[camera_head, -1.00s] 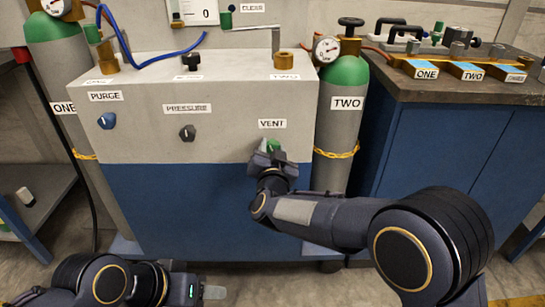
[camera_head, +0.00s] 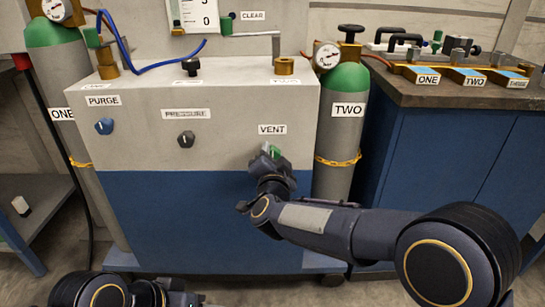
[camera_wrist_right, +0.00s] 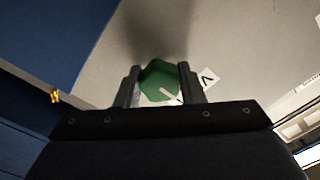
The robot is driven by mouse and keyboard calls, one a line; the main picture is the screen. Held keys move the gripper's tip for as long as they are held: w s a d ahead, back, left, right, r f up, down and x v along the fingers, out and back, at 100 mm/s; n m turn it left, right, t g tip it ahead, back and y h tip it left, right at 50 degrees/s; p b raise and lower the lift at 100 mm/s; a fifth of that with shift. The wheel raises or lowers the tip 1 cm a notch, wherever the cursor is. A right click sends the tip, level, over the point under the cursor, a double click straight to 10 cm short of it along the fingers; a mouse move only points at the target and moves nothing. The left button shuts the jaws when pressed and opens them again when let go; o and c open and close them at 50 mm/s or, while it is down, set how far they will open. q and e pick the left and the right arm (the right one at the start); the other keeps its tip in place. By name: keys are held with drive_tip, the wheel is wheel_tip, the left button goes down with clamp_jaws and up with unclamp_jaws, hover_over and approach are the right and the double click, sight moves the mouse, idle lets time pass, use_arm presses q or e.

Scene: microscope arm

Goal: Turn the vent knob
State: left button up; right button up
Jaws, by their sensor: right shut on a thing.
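The green vent knob (camera_head: 273,151) sits on the grey front panel of the cabinet, under the VENT label (camera_head: 272,129). My right gripper (camera_head: 268,157) is at the knob and hides much of it in the head view. In the right wrist view, the green knob (camera_wrist_right: 161,82) lies between the two fingers of my right gripper (camera_wrist_right: 160,88), which are shut on it. A white pointer line shows on the knob face, slanting. My left gripper (camera_head: 190,300) is at the bottom edge of the head view, mostly cut off.
The blue purge knob (camera_head: 104,126) and black pressure knob (camera_head: 186,139) are on the same panel to the left. Gas cylinder TWO (camera_head: 343,130) stands close at the right. A workbench (camera_head: 440,92) with labelled brass blocks is farther right.

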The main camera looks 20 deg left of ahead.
drive_tip(key=shift+r, duration=0.1)
drive_tip(key=o, duration=1)
drive_tip(key=p+v, duration=0.1)
drive_tip(key=v, duration=0.6)
drive_tip(key=shift+s+p, duration=0.35)
drive_tip(key=shift+s, duration=0.05)
drive_tip(key=shift+d, duration=0.2)
